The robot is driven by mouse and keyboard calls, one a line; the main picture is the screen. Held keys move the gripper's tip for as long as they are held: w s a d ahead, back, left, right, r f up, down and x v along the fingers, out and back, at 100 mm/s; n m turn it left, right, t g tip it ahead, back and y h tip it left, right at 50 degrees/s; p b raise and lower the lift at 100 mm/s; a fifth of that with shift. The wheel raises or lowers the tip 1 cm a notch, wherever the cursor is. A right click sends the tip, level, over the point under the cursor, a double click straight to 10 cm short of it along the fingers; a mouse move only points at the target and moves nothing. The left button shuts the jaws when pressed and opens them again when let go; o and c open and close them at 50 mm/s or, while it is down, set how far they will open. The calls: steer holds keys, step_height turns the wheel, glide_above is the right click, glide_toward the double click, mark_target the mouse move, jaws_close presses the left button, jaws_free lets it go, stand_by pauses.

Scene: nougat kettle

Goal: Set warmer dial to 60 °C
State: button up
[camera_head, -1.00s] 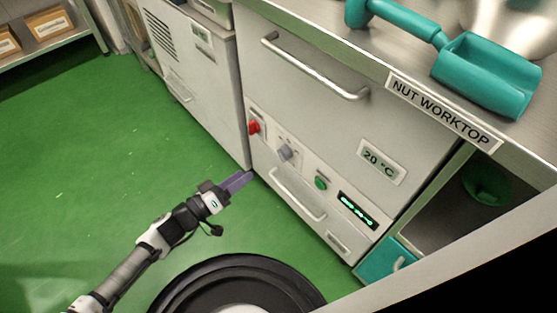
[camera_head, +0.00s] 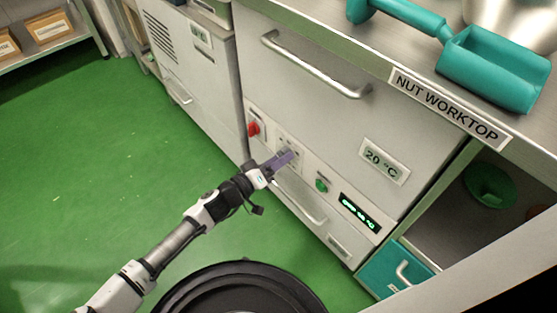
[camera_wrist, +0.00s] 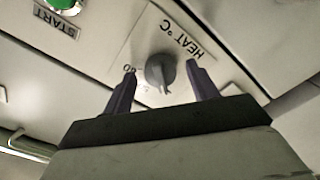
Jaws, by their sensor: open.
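The warmer (camera_head: 310,100) is a pale cabinet with a control strip below its door. The grey dial (camera_wrist: 160,70) shows in the wrist view on a plate marked "HEAT °C", upside down there. My gripper (camera_wrist: 163,82) is open, with one purple finger on each side of the dial; I cannot tell whether they touch it. In the head view my gripper (camera_head: 287,157) reaches the control strip and largely hides the dial. A dark display (camera_head: 358,213) has green characters too small to read surely. A "20 °C" label (camera_head: 384,161) is on the door.
A red knob (camera_head: 254,129) is left of the dial and a green START button (camera_head: 321,185) is right of it; the button also shows in the wrist view (camera_wrist: 62,4). Door handles (camera_head: 315,68) stick out above and below the strip. A teal scoop (camera_head: 490,70) lies on the worktop.

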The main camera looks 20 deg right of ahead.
steer(key=shift+d, duration=0.15)
steer(key=shift+c, duration=0.2)
steer(key=c, duration=0.9)
steer(key=shift+c, duration=0.2)
steer(key=shift+m, duration=0.3)
steer(key=m+b, duration=0.5)
steer(key=m, duration=1.4)
steer(key=shift+w+f+b, duration=0.1)
steer(key=shift+w+b, duration=0.05)
steer(key=shift+b, duration=0.15)
steer(key=shift+m, duration=0.3)
